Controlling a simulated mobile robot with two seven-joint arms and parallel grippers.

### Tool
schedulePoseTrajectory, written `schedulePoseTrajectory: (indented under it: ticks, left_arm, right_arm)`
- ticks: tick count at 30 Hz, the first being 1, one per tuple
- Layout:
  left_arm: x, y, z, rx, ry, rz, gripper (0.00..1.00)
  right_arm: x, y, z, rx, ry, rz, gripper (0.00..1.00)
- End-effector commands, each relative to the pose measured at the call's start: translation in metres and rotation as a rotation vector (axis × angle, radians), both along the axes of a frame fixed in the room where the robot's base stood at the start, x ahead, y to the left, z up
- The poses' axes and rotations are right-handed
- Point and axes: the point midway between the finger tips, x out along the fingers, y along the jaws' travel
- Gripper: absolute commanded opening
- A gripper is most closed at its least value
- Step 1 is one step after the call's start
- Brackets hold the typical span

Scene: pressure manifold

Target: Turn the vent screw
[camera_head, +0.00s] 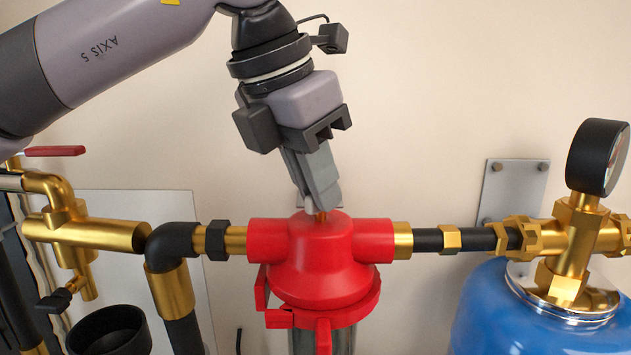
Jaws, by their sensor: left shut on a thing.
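The fingers hide the upper part of the screw. My right gripper is not in view.
Brass and black pipes run to both sides of the red head. A pressure gauge (598,157) stands at the right above a blue tank (490,310). A red-handled valve (55,151) and a black cup (108,330) are at the left.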

Motion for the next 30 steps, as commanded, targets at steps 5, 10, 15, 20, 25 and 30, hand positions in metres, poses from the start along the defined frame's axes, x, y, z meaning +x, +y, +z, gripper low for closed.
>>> schedulePoseTrajectory:
  ticks: [5, 10, 15, 20, 25, 30]
  left_arm:
    - [0.0, 0.0, 0.001, 0.0, -0.002, 0.01, 0.0]
    - [0.0, 0.0, 0.001, 0.0, -0.002, 0.009, 0.0]
    - [0.0, 0.0, 0.001, 0.0, -0.001, 0.008, 0.38]
    - [0.0, 0.0, 0.001, 0.0, -0.001, 0.008, 0.38]
    - [-0.001, 0.001, 0.004, 0.0, -0.001, 0.008, 0.38]
    - [-0.006, 0.007, 0.026, -0.001, -0.003, 0.008, 0.38]
  right_arm:
    - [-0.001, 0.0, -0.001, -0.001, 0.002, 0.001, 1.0]
    - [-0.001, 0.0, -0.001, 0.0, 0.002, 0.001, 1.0]
    - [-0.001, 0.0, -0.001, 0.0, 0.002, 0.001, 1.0]
    - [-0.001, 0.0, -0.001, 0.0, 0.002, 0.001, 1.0]
    - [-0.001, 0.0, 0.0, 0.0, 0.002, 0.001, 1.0]
    - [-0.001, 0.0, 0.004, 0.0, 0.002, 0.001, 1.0]
